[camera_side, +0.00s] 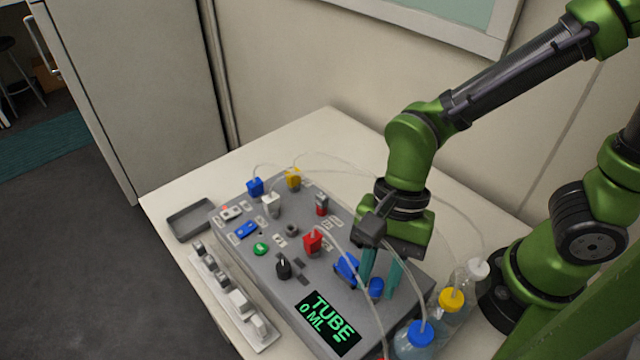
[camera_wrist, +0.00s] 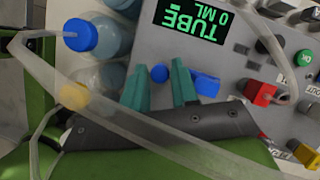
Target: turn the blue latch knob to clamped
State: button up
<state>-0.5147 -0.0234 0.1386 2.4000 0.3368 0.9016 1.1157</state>
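The blue latch knob (camera_side: 376,287) is a small round knob at the near right of the grey panel. It also shows in the wrist view (camera_wrist: 160,73), beside a larger blue block (camera_wrist: 205,82). That block (camera_side: 346,266) lies just left of the knob in the side view. My gripper (camera_side: 380,288) points down over the knob with its two teal fingers apart. In the wrist view the knob shows in the gap between the fingertips (camera_wrist: 157,80), with space at each side. I cannot tell the exact fingertip height or how the knob is turned.
The grey panel (camera_side: 345,225) carries a red block (camera_side: 312,241), a black knob (camera_side: 283,268) and a green-lettered display (camera_side: 328,321). Thin clear tubes arc across the panel.

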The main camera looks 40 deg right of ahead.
jog(key=shift+o, duration=1.3)
jog(key=shift+r, duration=0.1)
jog(key=v, duration=1.6)
jog(key=shift+d+r, duration=0.2)
jog(key=shift+r, duration=0.1)
jog(key=shift+w, duration=0.1)
